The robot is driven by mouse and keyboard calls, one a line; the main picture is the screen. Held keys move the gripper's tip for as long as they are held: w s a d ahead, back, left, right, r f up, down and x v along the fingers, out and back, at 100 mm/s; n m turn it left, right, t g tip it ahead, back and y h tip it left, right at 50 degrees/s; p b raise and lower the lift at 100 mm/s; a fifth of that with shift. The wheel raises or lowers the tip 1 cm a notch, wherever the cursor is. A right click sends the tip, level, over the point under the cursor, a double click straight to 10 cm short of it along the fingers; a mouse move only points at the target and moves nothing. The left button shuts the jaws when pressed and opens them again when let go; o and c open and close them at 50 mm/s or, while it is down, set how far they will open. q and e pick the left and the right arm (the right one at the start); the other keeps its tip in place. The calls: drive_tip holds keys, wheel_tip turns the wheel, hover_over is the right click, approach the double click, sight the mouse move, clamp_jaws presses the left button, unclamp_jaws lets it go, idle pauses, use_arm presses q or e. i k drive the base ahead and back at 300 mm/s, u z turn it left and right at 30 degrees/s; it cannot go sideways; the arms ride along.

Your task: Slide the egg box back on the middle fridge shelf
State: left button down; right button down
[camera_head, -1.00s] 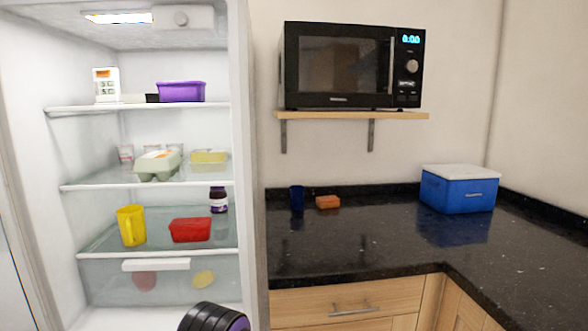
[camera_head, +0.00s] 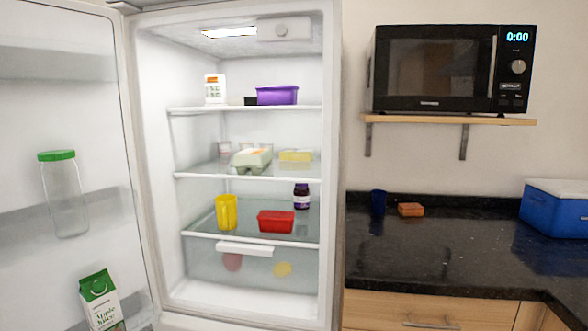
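Neither of my grippers shows in the head view.
The fridge door stands open at left, holding a green-lidded jar (camera_head: 63,195) and a juice carton (camera_head: 101,302). A yellow jug (camera_head: 226,212), red tub (camera_head: 275,221) and dark jar (camera_head: 301,196) stand on the shelf below. A purple tub (camera_head: 277,95) is above.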

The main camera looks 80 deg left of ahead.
sight(256, 160)
drive_tip(key=z, duration=0.05)
drive_tip(key=k, duration=1.15)
drive_tip(key=u, duration=1.45)
